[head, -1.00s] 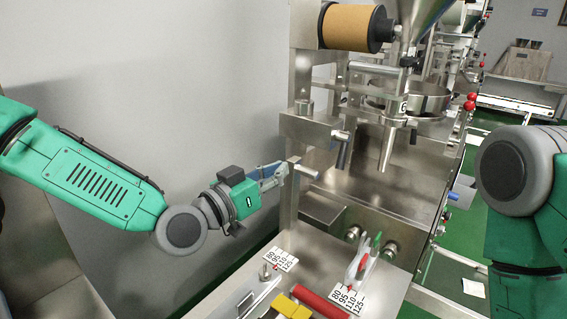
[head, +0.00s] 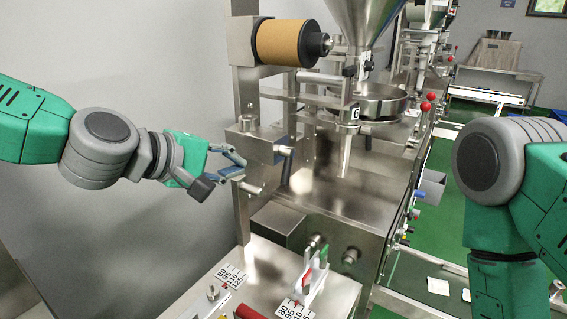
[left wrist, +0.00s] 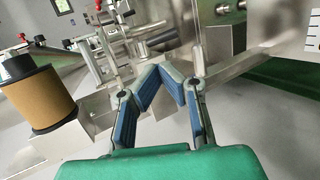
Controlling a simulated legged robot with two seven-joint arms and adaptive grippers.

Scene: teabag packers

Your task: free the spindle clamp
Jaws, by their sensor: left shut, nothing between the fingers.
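A tan roll (head: 283,42) sits on a horizontal spindle on the upright steel post, with a dark end hub and knob (head: 318,44) at its right end. I take this hub to be the clamp, but cannot be sure. The roll also shows at the left of the left wrist view (left wrist: 40,97). My left gripper (head: 238,160) is shut and empty, well below the roll, by the post and just above a short steel rod (head: 250,186). In the left wrist view its blue-padded fingers (left wrist: 161,74) meet at the tips. My right gripper is out of view.
A steel funnel (head: 362,18) and tube stand right of the roll. A steel block (head: 256,143) juts from the post close to my left gripper. Scale plates (head: 231,276) and a clear holder with red and green parts (head: 314,277) are on the lower deck. Open space lies left of the post.

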